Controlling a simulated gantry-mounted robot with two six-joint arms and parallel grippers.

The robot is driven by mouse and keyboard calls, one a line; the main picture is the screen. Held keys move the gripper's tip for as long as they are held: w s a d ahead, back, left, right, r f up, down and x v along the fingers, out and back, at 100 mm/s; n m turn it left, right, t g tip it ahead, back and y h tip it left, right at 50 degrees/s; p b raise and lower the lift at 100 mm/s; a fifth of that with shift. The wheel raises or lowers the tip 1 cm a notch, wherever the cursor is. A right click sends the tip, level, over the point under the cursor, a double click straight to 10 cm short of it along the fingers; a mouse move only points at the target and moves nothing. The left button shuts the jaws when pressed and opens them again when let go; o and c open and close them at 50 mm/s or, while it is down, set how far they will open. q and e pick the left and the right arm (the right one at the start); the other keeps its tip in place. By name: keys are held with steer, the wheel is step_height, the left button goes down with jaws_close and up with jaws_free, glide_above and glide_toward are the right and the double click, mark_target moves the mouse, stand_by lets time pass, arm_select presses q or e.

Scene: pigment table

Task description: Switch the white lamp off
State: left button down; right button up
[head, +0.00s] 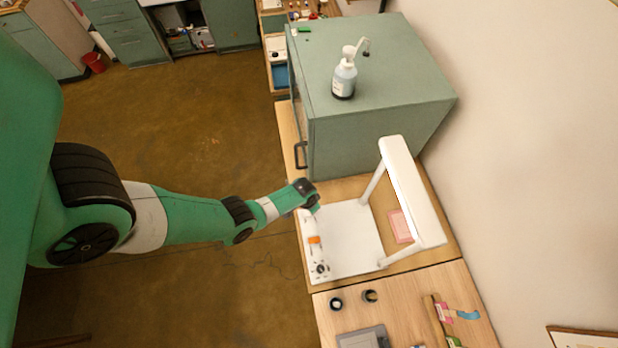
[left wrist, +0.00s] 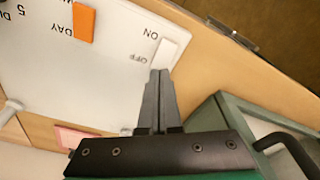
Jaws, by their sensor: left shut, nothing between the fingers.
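The white lamp (head: 352,250) stands on the wooden bench, with a flat base and a raised light bar (head: 412,195) on two posts. Whether it is lit, I cannot tell for sure. Its base also shows in the left wrist view (left wrist: 60,75), with a white switch (left wrist: 168,52) beside the printed words ON and OFF. My left gripper (head: 313,206) is over the far-left corner of the base. In the left wrist view its shut, empty fingers (left wrist: 160,74) point at the OFF end of the switch. Contact is not clear. My right gripper is not in view.
An orange slider (left wrist: 84,22) sits farther along the base. A green cabinet (head: 380,130) with a handle stands close behind the lamp, a pump bottle (head: 344,78) on top. Small dark jars (head: 336,303) stand in front.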

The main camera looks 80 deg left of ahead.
arm_select(q)
steer(key=shift+f+b, duration=0.9)
stand_by(0.6)
